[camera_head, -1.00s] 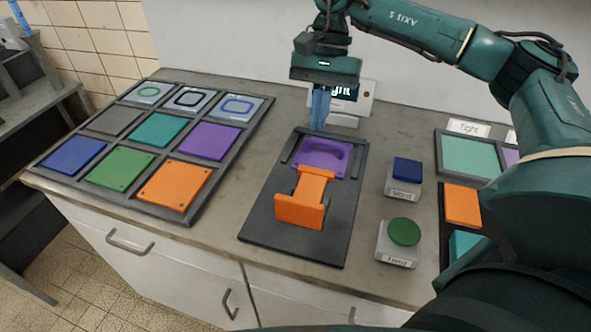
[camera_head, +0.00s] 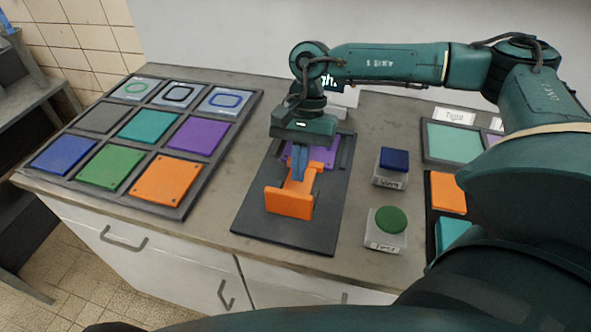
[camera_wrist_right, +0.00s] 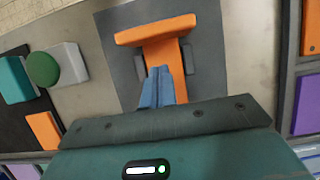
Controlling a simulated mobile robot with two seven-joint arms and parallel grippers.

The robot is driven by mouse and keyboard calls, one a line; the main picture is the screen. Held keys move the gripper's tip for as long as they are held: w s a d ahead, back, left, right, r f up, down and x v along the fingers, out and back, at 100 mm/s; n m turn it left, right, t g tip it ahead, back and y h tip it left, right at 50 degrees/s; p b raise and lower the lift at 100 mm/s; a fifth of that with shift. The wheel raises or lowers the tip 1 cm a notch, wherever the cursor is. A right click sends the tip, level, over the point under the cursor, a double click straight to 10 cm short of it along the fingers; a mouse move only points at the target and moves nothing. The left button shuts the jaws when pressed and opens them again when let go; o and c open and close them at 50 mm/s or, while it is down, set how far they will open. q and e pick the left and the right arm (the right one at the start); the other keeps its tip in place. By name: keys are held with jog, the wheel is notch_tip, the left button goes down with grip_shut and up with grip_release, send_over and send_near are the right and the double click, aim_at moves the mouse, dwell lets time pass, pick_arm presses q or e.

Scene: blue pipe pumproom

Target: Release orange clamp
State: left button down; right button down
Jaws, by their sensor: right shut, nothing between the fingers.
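The orange clamp (camera_head: 289,201) lies on a dark base plate (camera_head: 335,215) on the counter, its upright orange end plate facing the front edge. A purple piece (camera_head: 320,154) sits behind it, partly hidden by my gripper. My right gripper (camera_head: 298,177) points down over the clamp's orange bar, its blue fingers together with nothing between them. In the right wrist view the closed fingertips (camera_wrist_right: 161,72) overlap the orange bar (camera_wrist_right: 163,52); I cannot tell whether they touch it. My left gripper is not in view.
A tray of coloured square tiles (camera_head: 192,207) lies to the left. A blue-topped block (camera_head: 394,160) and a green-topped block (camera_head: 390,220) stand right of the plate. Another tray (camera_head: 433,215) lies farther right, partly behind my arm. A sign stands behind my gripper.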

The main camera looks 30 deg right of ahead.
jog(key=shift+s+a+r, duration=0.2)
jog(key=shift+s+a, duration=0.25)
jog(key=shift+a, duration=0.05)
jog(key=shift+s+a, duration=0.35)
jog(key=shift+a, duration=0.1)
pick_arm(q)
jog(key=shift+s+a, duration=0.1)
pick_arm(e)
jog(key=shift+f, duration=0.1)
jog(key=s+a, duration=0.1)
jog(key=s+a+b, duration=0.2)
jog(key=shift+a+f, duration=0.2)
jog(key=shift+f, duration=0.05)
jog(key=shift+s+a+r, duration=0.15)
jog(key=shift+s+a, duration=0.05)
jog(key=shift+a, duration=0.05)
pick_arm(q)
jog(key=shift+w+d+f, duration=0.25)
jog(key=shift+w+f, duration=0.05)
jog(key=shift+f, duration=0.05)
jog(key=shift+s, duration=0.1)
pick_arm(e)
jog(key=shift+r, duration=0.15)
